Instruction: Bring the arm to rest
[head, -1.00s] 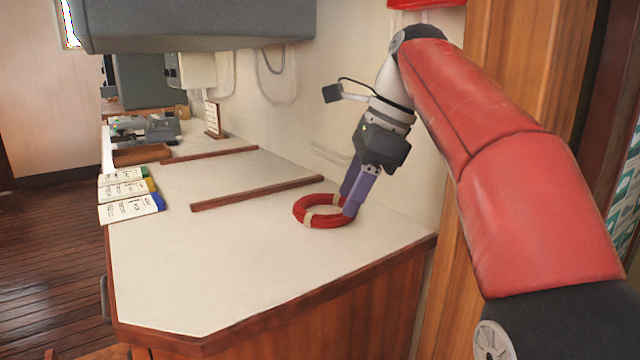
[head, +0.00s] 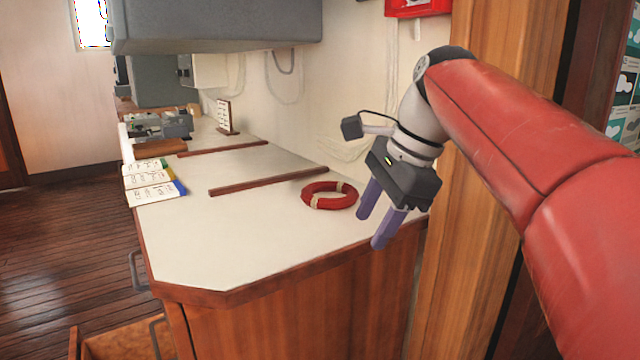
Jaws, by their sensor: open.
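My gripper (head: 374,222) has two purple fingers and is open and empty. It hangs tilted downward near the right end of the counter, at the front edge in the picture. A red ring with pale bands (head: 331,195), like a small lifebuoy, lies flat on the white counter (head: 240,235), just left of the fingers and apart from them. My red arm comes in from the right side of the picture.
Wooden strips (head: 268,182) cross the counter. Several booklets (head: 154,182) lie at its left edge. A small upright sign (head: 226,116) stands farther back. A grey overhead cabinet (head: 215,25) hangs above. A drawer (head: 118,342) stands open at lower left. A wooden panel (head: 490,200) is behind my arm.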

